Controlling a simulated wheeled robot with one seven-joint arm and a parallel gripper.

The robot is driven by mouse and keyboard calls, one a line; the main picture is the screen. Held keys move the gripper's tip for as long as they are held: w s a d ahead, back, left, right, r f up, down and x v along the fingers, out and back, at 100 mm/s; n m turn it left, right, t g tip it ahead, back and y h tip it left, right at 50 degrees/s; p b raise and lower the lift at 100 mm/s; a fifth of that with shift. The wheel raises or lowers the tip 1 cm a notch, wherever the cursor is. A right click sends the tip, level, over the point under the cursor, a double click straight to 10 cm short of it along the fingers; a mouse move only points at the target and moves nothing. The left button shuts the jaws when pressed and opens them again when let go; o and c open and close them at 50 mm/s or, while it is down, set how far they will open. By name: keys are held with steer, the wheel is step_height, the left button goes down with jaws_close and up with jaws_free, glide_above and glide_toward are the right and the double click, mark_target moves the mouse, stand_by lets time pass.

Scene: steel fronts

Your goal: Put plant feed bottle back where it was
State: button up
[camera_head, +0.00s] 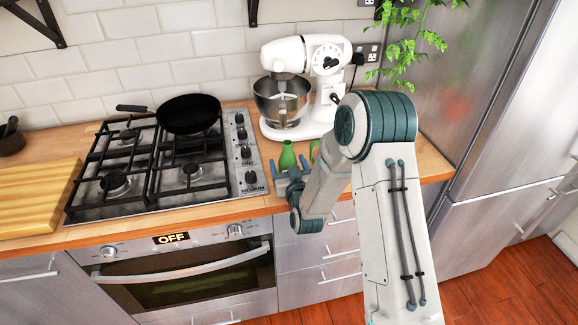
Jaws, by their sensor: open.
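A green bottle (287,157), which may be the plant feed bottle, stands upright on the wooden counter between the hob and the mixer. Its lower part is hidden by my gripper (290,168). My gripper is open at counter height, with its blue-tipped fingers close to the bottle. I cannot tell whether they touch it.
A white stand mixer (305,85) with a steel bowl stands behind the bottle. A gas hob (165,165) with a black pan (188,113) is on the left. A steel fridge (490,110) and leafy plant (408,45) are on the right. A cutting board (35,198) lies far left.

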steer(key=shift+r, duration=0.1)
steer(key=shift+r+p, duration=0.1)
steer(key=shift+p, duration=0.2)
steer(key=s+d+r+m+g+h+b, duration=0.1)
steer(key=s+d+r+g, duration=0.2)
steer(key=s+d, duration=0.3)
steer(key=s+d+r+m+g+h+b, duration=0.1)
steer(key=s+d+g, duration=0.5)
steer(key=s, duration=1.1)
steer(key=s+d+r+m+g+h+b, duration=0.1)
steer(key=s+d+r+g+h, duration=0.2)
steer(key=s, duration=0.8)
steer(key=d+r+g, duration=0.2)
steer(key=d, duration=0.1)
steer(key=shift+s+d+r, duration=0.15)
steer(key=shift+s+r, duration=0.05)
steer(key=shift+r, duration=0.2)
